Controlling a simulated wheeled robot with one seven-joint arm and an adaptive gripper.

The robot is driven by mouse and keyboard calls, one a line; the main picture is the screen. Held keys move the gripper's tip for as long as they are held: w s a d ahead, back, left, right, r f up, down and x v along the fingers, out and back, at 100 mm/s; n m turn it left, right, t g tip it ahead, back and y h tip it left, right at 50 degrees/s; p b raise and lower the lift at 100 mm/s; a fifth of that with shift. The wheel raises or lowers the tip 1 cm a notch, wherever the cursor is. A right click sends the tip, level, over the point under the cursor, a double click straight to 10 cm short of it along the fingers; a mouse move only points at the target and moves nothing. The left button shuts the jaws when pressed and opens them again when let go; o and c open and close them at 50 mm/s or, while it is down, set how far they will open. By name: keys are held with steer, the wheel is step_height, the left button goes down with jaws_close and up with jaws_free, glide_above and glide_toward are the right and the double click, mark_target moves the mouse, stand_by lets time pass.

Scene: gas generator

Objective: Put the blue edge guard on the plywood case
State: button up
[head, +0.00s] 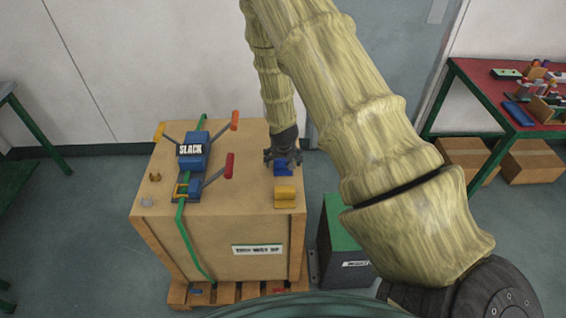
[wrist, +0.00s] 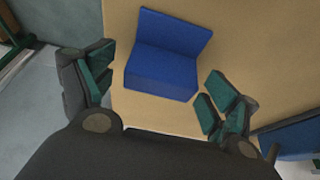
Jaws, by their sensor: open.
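The plywood case (head: 240,213) stands on a wooden pallet, with a green strap running over its top and down its front. The blue edge guard (head: 281,172) sits at the right part of the case top, just below my gripper (head: 281,156). In the wrist view the blue edge guard (wrist: 165,68) shows as an L-shaped piece resting on the plywood. My gripper (wrist: 155,88) is open, with one finger on each side of the guard and visible gaps to it.
A yellow edge guard (head: 285,194) sits just in front of the blue one. A blue ratchet tensioner (head: 194,152) labelled SLACK is on the case top's left. A green-topped box (head: 341,222) stands right of the case. A red table (head: 478,84) stands at the right.

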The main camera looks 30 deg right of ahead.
steer(key=shift+f, duration=0.1)
steer(key=c, duration=1.2)
